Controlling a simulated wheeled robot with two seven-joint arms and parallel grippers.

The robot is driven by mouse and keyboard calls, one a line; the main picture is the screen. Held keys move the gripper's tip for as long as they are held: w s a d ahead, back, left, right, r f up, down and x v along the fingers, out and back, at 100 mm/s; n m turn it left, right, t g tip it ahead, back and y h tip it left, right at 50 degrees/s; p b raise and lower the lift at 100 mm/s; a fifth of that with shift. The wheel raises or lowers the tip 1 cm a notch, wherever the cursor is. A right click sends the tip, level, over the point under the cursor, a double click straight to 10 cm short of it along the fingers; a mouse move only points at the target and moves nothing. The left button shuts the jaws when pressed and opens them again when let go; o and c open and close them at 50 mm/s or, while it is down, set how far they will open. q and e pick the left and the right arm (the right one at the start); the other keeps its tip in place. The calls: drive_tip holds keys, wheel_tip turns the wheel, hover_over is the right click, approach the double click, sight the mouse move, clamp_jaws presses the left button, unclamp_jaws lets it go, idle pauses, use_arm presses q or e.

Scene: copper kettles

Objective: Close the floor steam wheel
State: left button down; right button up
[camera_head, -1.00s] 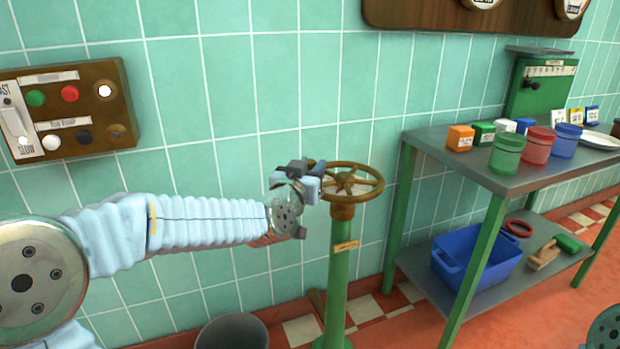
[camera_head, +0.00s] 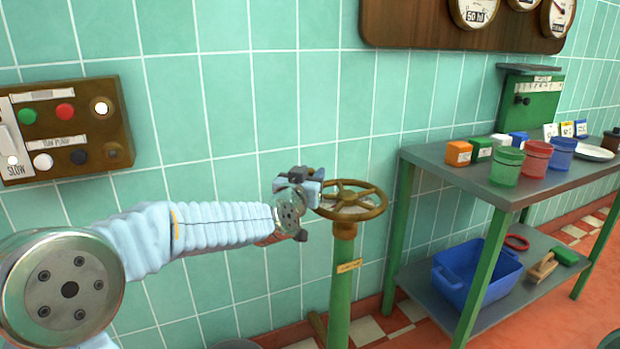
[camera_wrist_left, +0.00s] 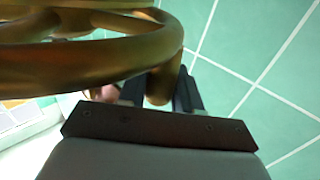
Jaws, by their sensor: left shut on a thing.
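The steam wheel (camera_head: 364,212) is a brass-brown spoked handwheel lying flat on top of a green post (camera_head: 341,300) that rises from the floor. My left gripper (camera_head: 316,188) is at the wheel's left rim, shut on it. In the left wrist view the rim (camera_wrist_left: 100,62) crosses close in front, and a short brass peg (camera_wrist_left: 163,85) of the wheel sits between the dark fingers (camera_wrist_left: 160,92). The exact contact is partly hidden by the gripper. My right gripper is not in view.
A green-legged metal table (camera_head: 468,178) stands right of the wheel, with coloured jars and boxes on top and a blue tub (camera_head: 474,275) on its lower shelf. A button panel (camera_head: 64,130) hangs on the tiled wall at left. Gauges (camera_head: 474,12) are above.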

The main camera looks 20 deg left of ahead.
use_arm(q)
drive_tip(key=shift+w+a+r, duration=0.1)
drive_tip(key=shift+a, duration=0.1)
drive_tip(key=c, duration=1)
unclamp_jaws()
drive_tip(key=shift+o, duration=0.4)
drive_tip(key=shift+d, duration=0.1)
drive_tip(key=s, duration=1.3)
drive_tip(key=shift+s+p, duration=0.35)
drive_tip(key=shift+s, duration=0.05)
drive_tip(key=shift+c, duration=0.3)
